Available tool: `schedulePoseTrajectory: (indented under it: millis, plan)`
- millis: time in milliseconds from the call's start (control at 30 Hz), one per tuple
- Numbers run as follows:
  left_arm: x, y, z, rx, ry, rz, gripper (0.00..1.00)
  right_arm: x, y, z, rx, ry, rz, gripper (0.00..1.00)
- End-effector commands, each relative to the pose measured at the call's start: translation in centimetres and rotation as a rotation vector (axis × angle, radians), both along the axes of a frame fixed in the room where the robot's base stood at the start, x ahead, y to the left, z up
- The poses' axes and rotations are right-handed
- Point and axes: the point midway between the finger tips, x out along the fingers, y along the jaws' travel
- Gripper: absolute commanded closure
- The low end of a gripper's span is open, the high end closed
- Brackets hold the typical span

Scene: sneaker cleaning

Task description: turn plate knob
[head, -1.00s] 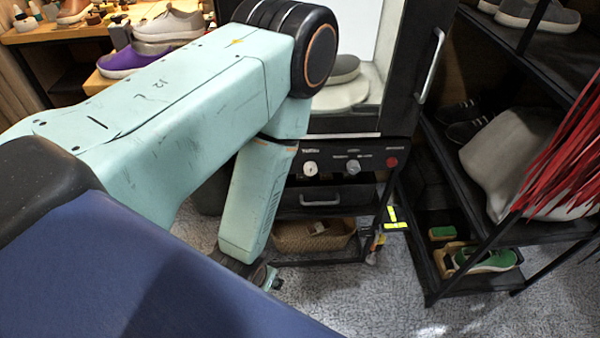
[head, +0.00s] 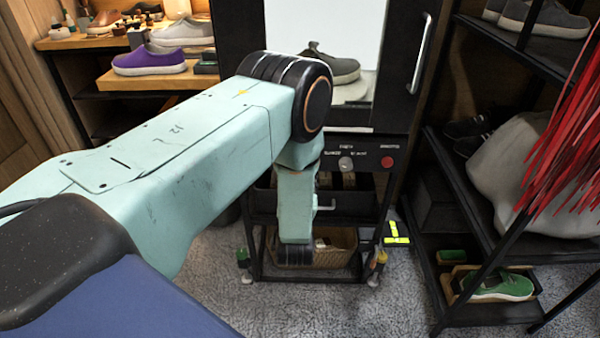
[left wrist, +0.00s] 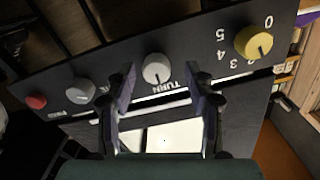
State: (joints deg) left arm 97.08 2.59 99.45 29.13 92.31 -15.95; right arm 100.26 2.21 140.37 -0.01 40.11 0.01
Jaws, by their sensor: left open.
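The control panel (left wrist: 130,85) appears upside down in the left wrist view. A round pale knob (left wrist: 157,70) labelled TURN sits between the two fingers of my left gripper (left wrist: 160,78). The fingers are open, one on each side of this knob; I cannot tell whether they touch it. To its right is a yellow knob (left wrist: 253,42) with numbers. To its left are a grey knob (left wrist: 80,91) and a red button (left wrist: 37,102). In the head view my left arm covers the panel's left part; the grey knob (head: 345,163) and red button (head: 387,163) show. My right gripper is not in view.
Above the panel, a grey sneaker (head: 330,64) stands inside the black cabinet, which has a door handle (head: 420,55). A basket (head: 335,245) sits on the shelf below. A black rack (head: 455,200) with shoes stands at the right.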

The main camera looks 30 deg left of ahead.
Motion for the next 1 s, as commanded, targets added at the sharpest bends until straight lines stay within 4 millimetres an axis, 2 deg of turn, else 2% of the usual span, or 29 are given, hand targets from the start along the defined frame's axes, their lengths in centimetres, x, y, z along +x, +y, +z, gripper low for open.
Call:
schedulePoseTrajectory:
  millis: [200, 500, 1000]
  plan:
    - [1.7, 1.0, 0.0, -0.001, -0.001, -0.002, 0.46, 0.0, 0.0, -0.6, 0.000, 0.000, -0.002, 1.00]
    - [1.8, 0.9, 0.0, 0.000, 0.001, -0.003, 0.46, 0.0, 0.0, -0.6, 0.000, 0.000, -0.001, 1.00]
    - [1.8, 0.7, 0.0, -0.001, 0.002, -0.001, 0.88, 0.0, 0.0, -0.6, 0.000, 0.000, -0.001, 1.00]
